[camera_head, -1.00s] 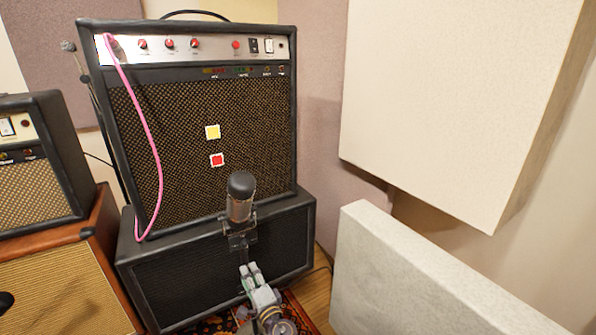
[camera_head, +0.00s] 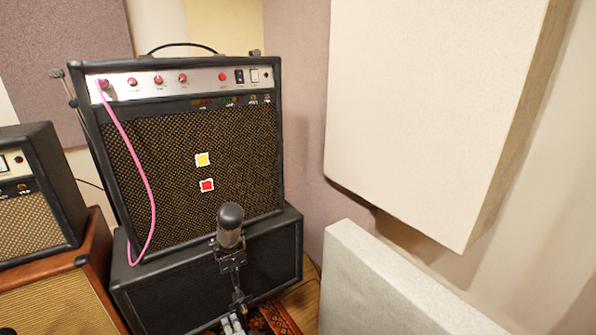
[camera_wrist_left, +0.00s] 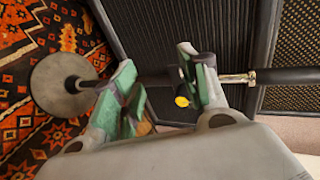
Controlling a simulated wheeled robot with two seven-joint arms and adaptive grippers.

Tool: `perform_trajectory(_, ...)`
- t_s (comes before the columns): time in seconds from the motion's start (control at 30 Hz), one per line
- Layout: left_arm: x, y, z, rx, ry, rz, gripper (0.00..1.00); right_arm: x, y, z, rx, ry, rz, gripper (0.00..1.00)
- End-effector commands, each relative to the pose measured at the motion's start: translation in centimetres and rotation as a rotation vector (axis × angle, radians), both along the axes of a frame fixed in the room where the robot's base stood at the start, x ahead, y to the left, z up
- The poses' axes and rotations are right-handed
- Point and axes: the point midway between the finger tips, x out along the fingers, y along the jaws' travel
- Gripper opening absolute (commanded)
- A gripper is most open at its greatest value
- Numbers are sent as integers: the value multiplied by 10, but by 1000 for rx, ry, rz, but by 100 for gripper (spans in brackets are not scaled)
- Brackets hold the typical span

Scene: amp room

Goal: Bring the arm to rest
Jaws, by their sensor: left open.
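My left gripper (camera_head: 232,324) shows only by its fingertips at the bottom edge of the head view, just below the microphone stand's mount. In the left wrist view, its two green-padded fingers (camera_wrist_left: 160,75) are apart with nothing gripped. The dark stand pole (camera_wrist_left: 285,75) runs across behind the fingers, from its round base (camera_wrist_left: 55,85) on the left; I cannot tell how close it is. The microphone (camera_head: 230,226) stands upright in front of the large amplifier (camera_head: 170,150). My right gripper is in neither view.
The amplifier rests on a black cabinet (camera_head: 160,294), with a pink cable (camera_head: 148,190) hanging down its front. A smaller amplifier (camera_head: 35,215) stands at left. A pale panel (camera_head: 375,290) stands at right. A patterned rug (camera_wrist_left: 25,125) lies below.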

Motion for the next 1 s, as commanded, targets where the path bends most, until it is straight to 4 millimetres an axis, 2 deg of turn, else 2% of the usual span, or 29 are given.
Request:
perform_trajectory(0.27, -32, 16, -37, -90, 135, 11, 44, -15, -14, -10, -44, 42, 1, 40)
perform_trajectory(0.57, -78, 31, -76, -204, 269, 40, 44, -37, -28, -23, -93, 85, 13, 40)
perform_trajectory(1.0, -160, 51, -118, -385, 431, 120, 44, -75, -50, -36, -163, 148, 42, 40)
